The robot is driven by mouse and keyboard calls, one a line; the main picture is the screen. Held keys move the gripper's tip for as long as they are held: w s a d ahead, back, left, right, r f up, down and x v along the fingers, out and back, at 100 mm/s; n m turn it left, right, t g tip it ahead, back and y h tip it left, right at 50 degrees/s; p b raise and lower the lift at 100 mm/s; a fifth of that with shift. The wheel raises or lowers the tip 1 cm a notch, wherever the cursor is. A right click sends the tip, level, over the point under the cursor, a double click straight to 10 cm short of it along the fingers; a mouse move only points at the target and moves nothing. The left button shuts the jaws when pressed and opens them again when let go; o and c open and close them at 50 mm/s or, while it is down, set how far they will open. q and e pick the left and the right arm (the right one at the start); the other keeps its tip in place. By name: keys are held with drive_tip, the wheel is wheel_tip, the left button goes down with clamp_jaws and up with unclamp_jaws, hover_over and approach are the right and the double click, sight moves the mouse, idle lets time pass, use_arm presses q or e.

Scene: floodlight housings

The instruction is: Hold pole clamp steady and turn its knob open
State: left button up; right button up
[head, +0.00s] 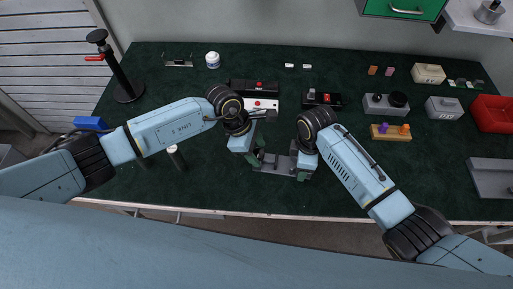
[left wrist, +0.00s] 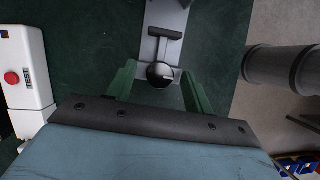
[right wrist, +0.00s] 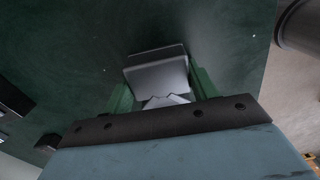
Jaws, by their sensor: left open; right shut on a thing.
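The pole clamp (head: 279,163) is a grey metal piece on the dark green mat, between my two grippers in the head view. In the left wrist view its grey plate (left wrist: 151,49) carries a T-shaped bar and a dark round knob (left wrist: 160,74). My left gripper (head: 256,161) is open, with its green fingers on either side of the knob; I cannot tell whether they touch it. My right gripper (head: 299,173) is shut on the clamp's other end, a grey block (right wrist: 158,75) between the green fingers in the right wrist view. My grippers partly hide the clamp in the head view.
A white box with a red button (head: 262,104) and a black device (head: 322,99) stand behind the clamp. A black stand (head: 124,80) is at the back left. A wooden block with knobs (head: 391,132) and a red bin (head: 493,113) are at right.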

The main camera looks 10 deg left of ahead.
use_arm(q)
drive_tip(key=c, duration=1)
drive_tip(key=shift+n, duration=0.4)
drive_tip(key=o, duration=1)
drive_tip(key=v, duration=1.2)
drive_tip(key=shift+s, duration=0.2)
